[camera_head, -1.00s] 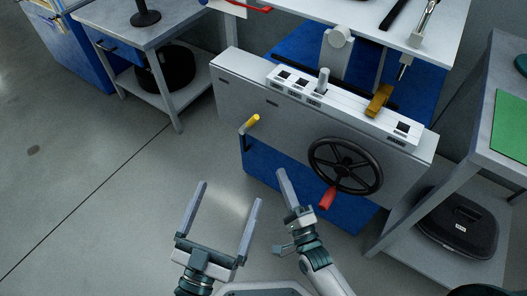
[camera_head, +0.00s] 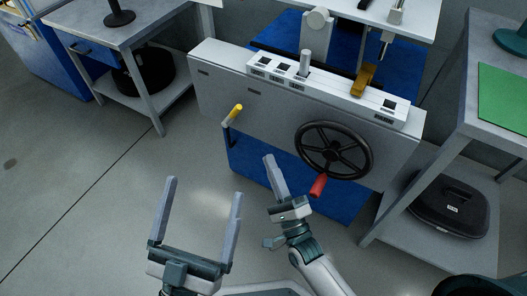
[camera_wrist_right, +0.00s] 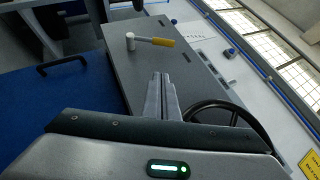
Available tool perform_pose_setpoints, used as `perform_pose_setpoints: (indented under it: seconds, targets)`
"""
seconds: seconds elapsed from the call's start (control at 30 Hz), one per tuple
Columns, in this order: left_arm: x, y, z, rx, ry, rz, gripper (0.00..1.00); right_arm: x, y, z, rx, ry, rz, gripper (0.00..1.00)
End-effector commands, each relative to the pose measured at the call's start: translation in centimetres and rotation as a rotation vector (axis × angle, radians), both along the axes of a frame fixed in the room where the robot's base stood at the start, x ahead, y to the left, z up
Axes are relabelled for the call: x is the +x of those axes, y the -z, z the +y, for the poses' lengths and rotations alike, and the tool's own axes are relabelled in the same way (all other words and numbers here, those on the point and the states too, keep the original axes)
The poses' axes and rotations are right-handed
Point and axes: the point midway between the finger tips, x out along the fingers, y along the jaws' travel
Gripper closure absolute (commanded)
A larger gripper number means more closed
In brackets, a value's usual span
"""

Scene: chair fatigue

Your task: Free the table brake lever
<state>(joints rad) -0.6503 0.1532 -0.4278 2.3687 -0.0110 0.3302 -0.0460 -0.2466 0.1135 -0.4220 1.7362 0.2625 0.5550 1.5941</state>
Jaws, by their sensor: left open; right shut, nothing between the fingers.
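A grey machine panel (camera_head: 270,120) stands in front of me. A grey upright lever (camera_head: 305,63) and an ochre lever (camera_head: 363,80) stand on the white slotted console on top. I cannot tell which is the table brake lever. My left gripper (camera_head: 203,188) is open and empty, low in front of the panel. My right gripper (camera_head: 271,160) is shut and empty, between the yellow grip and the handwheel in the head view, touching neither.
A black handwheel (camera_head: 333,150) with a red handle (camera_head: 318,186) is right of my right gripper. A grey side table (camera_head: 485,100) with a green mat stands right, a black case (camera_head: 448,205) below it. Another workbench is back left. The floor at left is clear.

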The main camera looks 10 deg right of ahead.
Motion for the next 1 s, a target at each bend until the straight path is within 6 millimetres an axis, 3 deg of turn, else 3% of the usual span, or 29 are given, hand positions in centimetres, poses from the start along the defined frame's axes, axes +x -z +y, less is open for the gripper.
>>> perform_pose_setpoints:
  seconds: [0.27, 0.6, 1.0]
  targets:
    - [-0.2, -0.2, 0.0, -0.008, 0.000, -0.020, 0.06, 2.9, -1.4, 0.9, 0.002, 0.000, -0.002, 1.00]
    - [-0.9, -1.1, 0.2, -0.030, -0.004, -0.080, 0.06, 8.2, -4.0, 2.4, 0.001, 0.001, -0.003, 1.00]
    - [-0.7, -2.1, 0.6, -0.040, -0.010, -0.126, 0.06, 9.4, -5.8, 5.5, 0.001, 0.000, -0.001, 1.00]
